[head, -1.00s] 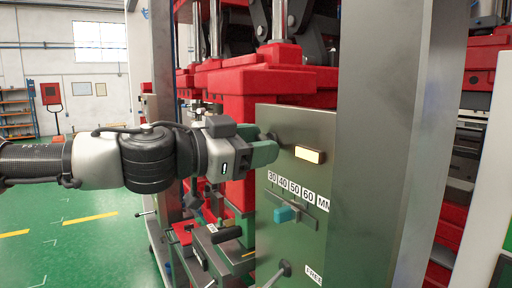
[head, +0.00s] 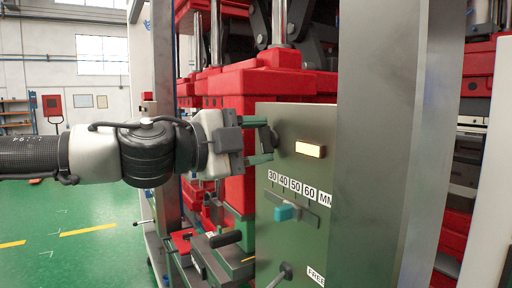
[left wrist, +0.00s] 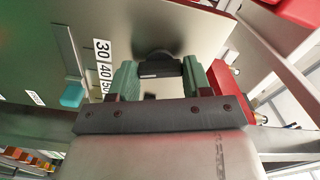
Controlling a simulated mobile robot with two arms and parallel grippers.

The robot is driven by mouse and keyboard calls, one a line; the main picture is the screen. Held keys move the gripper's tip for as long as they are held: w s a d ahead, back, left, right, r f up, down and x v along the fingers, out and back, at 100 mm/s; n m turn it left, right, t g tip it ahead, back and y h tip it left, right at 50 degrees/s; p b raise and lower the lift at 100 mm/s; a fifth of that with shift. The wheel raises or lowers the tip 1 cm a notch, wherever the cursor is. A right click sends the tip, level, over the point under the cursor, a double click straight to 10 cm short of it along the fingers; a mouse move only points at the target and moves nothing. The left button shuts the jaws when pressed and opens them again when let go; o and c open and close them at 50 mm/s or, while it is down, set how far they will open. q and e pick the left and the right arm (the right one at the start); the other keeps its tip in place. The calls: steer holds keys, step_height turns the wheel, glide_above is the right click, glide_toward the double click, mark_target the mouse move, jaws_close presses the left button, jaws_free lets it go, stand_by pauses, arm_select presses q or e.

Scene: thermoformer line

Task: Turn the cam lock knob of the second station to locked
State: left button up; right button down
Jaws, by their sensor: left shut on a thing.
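My left gripper (head: 262,144) is at the upper left edge of the grey panel (head: 290,150), with its two green fingers one above the other. It is shut on a dark knob (head: 270,139), which I take to be the cam lock knob. In the left wrist view the knob (left wrist: 160,69) sits between the fingertips (left wrist: 160,75), against the panel face. No lock marking beside this knob is readable. My right gripper is not in view.
Below are a 30–60 MM scale with a blue slider (head: 286,213) and a dark lever (head: 284,270) near a FREE label (head: 316,276). A thick grey post (head: 378,150) stands at right, red machine blocks (head: 250,80) behind.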

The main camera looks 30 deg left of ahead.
arm_select(q)
steer(key=shift+f+m+b, duration=0.1)
steer(key=shift+m+b, duration=0.45)
steer(key=shift+m, duration=1.15)
steer(key=o, duration=0.9)
steer(key=b+v, duration=0.2)
steer(key=v, duration=0.9)
steer(key=shift+w+a, duration=0.1)
steer(key=shift+w, duration=0.05)
